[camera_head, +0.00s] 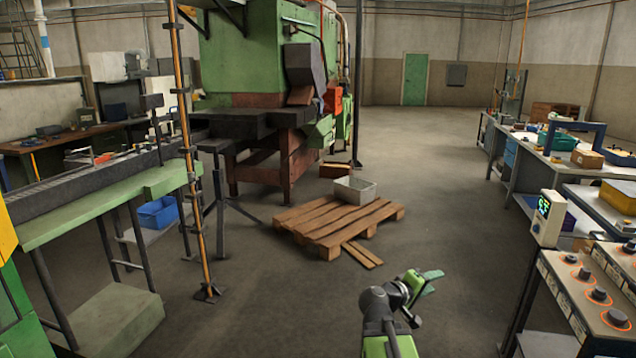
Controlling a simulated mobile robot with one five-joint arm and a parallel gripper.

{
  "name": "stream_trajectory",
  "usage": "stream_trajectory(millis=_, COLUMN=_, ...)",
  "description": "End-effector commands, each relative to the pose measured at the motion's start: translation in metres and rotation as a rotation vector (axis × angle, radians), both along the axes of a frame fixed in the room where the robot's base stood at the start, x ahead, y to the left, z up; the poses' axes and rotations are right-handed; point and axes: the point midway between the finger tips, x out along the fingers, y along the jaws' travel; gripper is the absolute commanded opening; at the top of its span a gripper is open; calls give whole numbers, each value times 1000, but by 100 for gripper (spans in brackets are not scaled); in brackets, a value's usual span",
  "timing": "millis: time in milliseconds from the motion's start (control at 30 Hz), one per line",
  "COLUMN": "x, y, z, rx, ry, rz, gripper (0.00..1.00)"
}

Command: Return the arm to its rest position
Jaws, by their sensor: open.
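My gripper (430,283) is at the lower middle right of the head view, at the end of my green and dark grey arm. Its green fingers point to the upper right, over the bare floor. No object shows between the fingers. The arm rises from the bottom edge of the picture and bends at a dark joint. The gripper appears apart from the pallet and from the control panel.
A wooden pallet (335,222) with a light bin (355,190) lies ahead. A control panel (590,290) with knobs stands close on the right, benches behind it. A green conveyor table (100,205) and an orange post (190,150) stand left. Open floor (450,180) runs toward a green door.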

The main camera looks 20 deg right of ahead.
Motion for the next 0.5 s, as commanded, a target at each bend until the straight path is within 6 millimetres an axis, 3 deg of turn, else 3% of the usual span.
stream_trajectory(millis=33, x=14, y=42, z=-10, rx=107, ry=-11, rz=27, gripper=41)
stream_trajectory(millis=133, x=26, y=120, z=-50, rx=347, ry=-2, rz=48, gripper=41)
stream_trajectory(millis=300, x=12, y=251, z=-114, rx=767, ry=104, rz=40, gripper=41)
stream_trajectory(millis=400, x=-13, y=310, z=-142, rx=1010, ry=197, rz=-2, gripper=41)
stream_trajectory(millis=500, x=-35, y=350, z=-154, rx=1195, ry=283, rz=-40, gripper=41)
